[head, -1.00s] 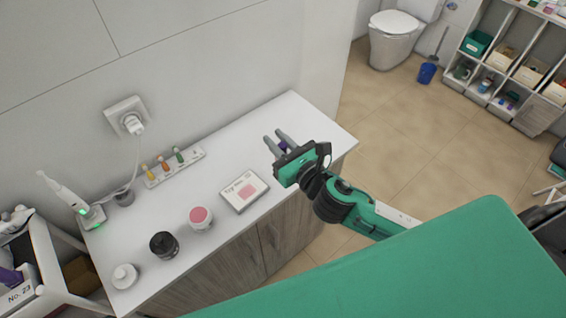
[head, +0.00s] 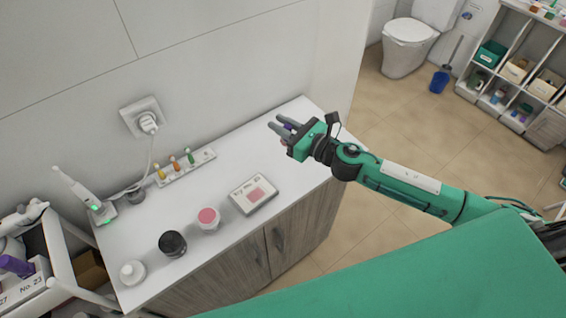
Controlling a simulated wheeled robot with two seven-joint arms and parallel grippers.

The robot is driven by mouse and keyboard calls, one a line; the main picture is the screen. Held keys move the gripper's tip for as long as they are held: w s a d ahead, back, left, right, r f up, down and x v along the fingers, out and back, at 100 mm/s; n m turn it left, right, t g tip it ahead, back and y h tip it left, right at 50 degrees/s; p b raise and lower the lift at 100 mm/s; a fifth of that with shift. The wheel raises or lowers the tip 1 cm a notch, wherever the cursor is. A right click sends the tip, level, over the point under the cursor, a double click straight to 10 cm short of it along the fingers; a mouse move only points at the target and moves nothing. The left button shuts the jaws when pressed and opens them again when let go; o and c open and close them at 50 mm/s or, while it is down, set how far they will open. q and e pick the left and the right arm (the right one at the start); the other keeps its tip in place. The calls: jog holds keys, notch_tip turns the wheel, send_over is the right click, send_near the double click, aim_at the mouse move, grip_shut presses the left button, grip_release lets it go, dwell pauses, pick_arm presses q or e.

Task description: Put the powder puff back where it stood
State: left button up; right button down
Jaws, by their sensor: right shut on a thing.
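My right gripper (head: 283,127) is above the right part of the white counter (head: 235,153), its fingers pointing left. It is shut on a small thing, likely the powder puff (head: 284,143). Only a bit of pink and purple shows there; the fingers and hand hide the rest. I cannot tell its full shape. My left gripper is not in view.
A white cart (head: 62,262) is at left. The counter's right end is clear.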

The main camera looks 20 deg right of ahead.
jog(key=shift+f+b, duration=0.4)
jog(key=shift+f, duration=7.1)
jog(key=shift+f, duration=0.1)
jog(key=shift+f, duration=0.15)
jog(key=c, duration=1.3)
grip_release()
